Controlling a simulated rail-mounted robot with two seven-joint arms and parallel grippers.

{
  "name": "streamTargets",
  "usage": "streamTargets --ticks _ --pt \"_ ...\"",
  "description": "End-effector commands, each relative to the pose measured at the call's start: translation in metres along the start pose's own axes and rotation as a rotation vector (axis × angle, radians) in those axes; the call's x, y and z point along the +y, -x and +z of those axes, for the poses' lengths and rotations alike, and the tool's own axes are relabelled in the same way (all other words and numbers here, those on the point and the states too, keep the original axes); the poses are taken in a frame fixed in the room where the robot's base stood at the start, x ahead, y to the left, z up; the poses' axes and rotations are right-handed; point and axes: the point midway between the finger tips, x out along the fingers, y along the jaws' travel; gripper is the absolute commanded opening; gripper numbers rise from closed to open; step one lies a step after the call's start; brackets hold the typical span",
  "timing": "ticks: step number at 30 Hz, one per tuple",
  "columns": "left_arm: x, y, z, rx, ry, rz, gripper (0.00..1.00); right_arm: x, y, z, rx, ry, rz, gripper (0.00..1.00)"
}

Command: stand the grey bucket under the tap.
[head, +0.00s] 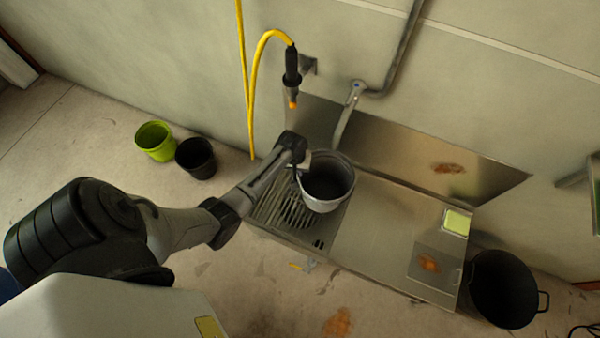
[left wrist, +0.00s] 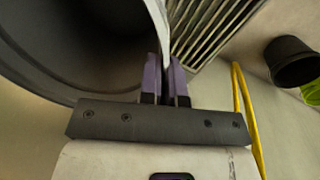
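The grey bucket (head: 318,204) is upright over the right part of the slatted drain grate (head: 272,209); I cannot tell whether its base touches it. The tap (head: 347,113) comes from the wall, its spout ending near the bucket's back rim. My left gripper (head: 303,165) is at the bucket's left rim. In the left wrist view, the fingers of my left gripper (left wrist: 166,82) lie close on both sides of the wall of the bucket (left wrist: 75,50), pinching it. The bucket looks empty inside. My right gripper is out of view.
A steel counter (head: 375,225) extends right of the grate, with a yellow-green sponge (head: 457,222). A black hose nozzle (head: 291,70) hangs left of the tap. Green (head: 155,141) and black (head: 196,158) buckets stand on the left floor; a large black tub (head: 503,289) is at right.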

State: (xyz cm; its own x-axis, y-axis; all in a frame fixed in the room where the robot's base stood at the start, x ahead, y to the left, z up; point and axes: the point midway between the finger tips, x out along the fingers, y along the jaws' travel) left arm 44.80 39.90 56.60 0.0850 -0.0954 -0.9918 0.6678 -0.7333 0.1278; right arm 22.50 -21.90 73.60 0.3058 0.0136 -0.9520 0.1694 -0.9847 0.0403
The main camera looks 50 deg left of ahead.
Motion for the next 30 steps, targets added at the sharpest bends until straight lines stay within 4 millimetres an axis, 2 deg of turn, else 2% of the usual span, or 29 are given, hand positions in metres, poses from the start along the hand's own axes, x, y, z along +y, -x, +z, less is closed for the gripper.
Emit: streamTargets --ticks 9,22,24,30 --pt "-0.004 -0.035 0.0 -0.001 0.001 0.0 0.0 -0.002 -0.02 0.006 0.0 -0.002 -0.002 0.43" --pt "-0.005 -0.038 0.0 0.001 0.001 0.001 0.0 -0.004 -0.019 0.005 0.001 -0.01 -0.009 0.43" --pt "-0.005 -0.038 0.0 0.0 0.0 0.0 0.1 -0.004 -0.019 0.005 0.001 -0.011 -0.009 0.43" --pt "-0.005 -0.038 0.0 0.0 0.0 0.0 0.29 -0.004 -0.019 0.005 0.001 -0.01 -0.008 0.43"
